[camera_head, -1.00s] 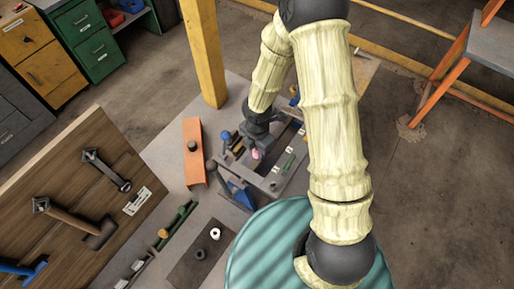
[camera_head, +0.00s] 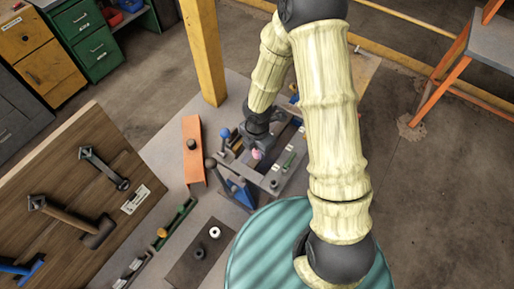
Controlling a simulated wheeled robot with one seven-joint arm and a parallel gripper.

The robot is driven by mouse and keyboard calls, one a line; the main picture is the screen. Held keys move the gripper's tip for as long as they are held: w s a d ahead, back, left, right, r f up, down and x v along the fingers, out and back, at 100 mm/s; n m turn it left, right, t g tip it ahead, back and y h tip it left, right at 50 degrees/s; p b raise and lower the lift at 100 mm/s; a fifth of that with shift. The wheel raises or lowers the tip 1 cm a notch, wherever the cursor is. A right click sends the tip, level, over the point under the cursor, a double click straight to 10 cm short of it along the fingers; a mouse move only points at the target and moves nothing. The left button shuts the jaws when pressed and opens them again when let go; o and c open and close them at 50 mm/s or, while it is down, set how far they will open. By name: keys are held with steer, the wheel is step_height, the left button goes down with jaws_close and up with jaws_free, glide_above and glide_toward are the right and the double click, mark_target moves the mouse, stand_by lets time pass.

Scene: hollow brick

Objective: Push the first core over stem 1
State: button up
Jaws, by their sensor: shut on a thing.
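My gripper (camera_head: 257,141) points down over a grey fixture (camera_head: 240,172) on the bench, below the end of my pale arm. It is shut on a small pink piece (camera_head: 257,154), seen just under the jaws, which may be the first core. The jaws are small and dark, and my wrist covers part of them. I cannot make out stem 1, or whether the pink piece is around it or above it. A white ring (camera_head: 214,233) and a dark round piece (camera_head: 199,254) stand on a dark plate near the front.
An orange block with a dark knob (camera_head: 193,150) stands left of the fixture. Ball-topped levers, one blue (camera_head: 224,132) and one grey (camera_head: 210,163), rise at its left side. A yellow post (camera_head: 204,55) stands behind. A tool board (camera_head: 75,205) fills the left.

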steer(key=shift+f+b, duration=0.55)
steer(key=shift+f, duration=0.1)
steer(key=o, duration=1)
steer(key=shift+o, duration=0.2)
step_height(320, 180, up, 18)
steer(key=p, duration=0.2)
steer(key=shift+f, duration=0.25)
stand_by(0.3)
